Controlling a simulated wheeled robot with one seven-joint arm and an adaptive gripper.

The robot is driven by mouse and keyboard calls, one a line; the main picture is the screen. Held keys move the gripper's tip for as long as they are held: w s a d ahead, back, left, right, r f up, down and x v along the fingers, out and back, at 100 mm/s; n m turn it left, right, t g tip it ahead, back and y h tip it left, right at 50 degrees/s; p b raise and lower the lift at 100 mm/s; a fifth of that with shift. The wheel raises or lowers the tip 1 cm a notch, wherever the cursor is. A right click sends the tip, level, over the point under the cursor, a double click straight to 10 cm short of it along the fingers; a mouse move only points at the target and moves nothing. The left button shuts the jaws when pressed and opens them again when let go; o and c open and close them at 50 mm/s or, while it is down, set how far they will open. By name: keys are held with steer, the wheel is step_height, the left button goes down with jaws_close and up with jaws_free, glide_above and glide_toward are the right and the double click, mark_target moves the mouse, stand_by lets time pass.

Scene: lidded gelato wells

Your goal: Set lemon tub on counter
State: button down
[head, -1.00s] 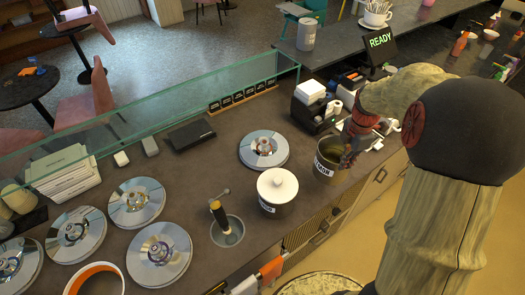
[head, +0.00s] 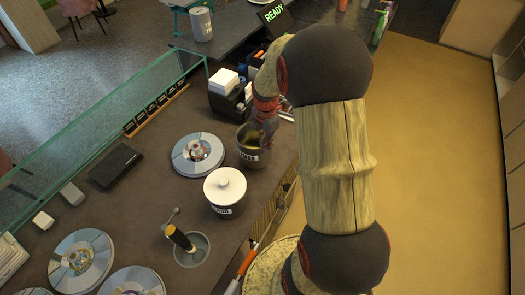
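An open dark tub (head: 249,159) with a pale label stands on the counter (head: 140,195), near its front edge. The label is too small to read surely, so I cannot confirm that it is the lemon tub. A second tub (head: 225,208), closed with a white knobbed lid, stands just in front of it and to its left; its label is also unclear. My gripper (head: 268,127) is at the right rim of the open tub, pointing down. My arm partly covers it, and its fingers are too small and dark to show whether they grip the rim.
A round metal well lid (head: 198,153) lies left of the open tub. A scoop (head: 180,238) stands in a round well (head: 192,250) nearer me. More metal lids (head: 82,262) lie at the lower left. A glass guard (head: 100,135) runs along the far edge. A black tray (head: 116,167) lies behind.

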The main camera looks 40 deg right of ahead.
steer(key=shift+f, duration=1.9)
steer(key=shift+f, duration=0.2)
steer(key=c, duration=2)
jaws_free()
steer(key=shift+c, duration=0.2)
steer(key=shift+r, duration=0.1)
